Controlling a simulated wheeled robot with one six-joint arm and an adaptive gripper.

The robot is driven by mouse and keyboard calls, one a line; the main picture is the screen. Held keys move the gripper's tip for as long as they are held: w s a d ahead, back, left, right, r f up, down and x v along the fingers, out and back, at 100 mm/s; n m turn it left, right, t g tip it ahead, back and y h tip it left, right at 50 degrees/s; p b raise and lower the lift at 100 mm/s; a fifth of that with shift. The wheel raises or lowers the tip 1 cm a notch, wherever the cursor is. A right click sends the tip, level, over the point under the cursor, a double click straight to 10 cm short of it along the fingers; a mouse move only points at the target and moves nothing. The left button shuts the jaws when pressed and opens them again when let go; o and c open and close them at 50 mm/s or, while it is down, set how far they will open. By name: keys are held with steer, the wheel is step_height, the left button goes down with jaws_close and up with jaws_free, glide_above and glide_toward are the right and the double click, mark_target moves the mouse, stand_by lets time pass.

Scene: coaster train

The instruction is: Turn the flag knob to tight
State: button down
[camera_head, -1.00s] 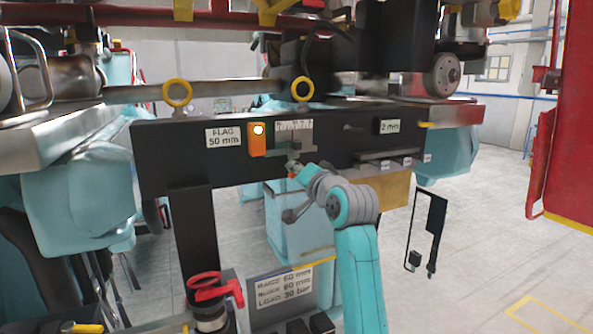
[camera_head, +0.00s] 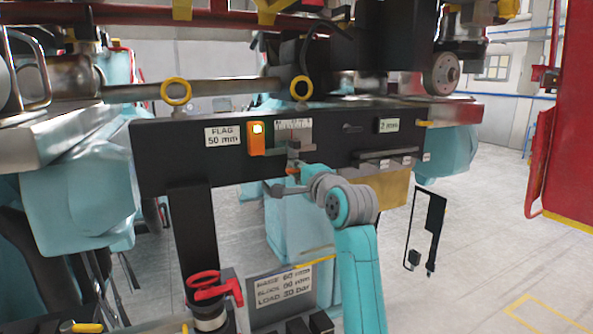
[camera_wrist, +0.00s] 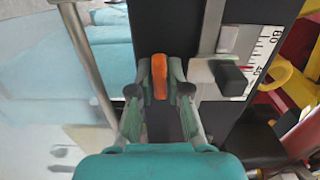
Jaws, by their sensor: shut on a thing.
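The flag knob (camera_wrist: 159,78) is a small orange bar, upright in the wrist view. My gripper (camera_wrist: 160,66) has its two fingers closed on either side of it. In the head view my gripper (camera_head: 292,164) is at the lower edge of the dark beam, below the scale, and a bit of orange shows there. The white scale (camera_wrist: 264,58) has numbers and tick marks. A grey slider with a black block (camera_wrist: 231,78) lies across it. The FLAG 50 mm label (camera_head: 224,136) is left of an orange box with a lit lamp (camera_head: 257,138). No tight marking is readable.
The dark beam (camera_head: 165,160) runs across the view, with a 2 mm display (camera_head: 388,126) at right. A red valve handle (camera_head: 215,288) and a label plate (camera_head: 281,286) stand below. A black bracket (camera_head: 432,225) hangs at right. Open floor lies further right.

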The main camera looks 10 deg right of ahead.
stand_by(0.3)
steer(key=c, duration=1.2)
jaws_free()
steer(key=v, duration=0.8)
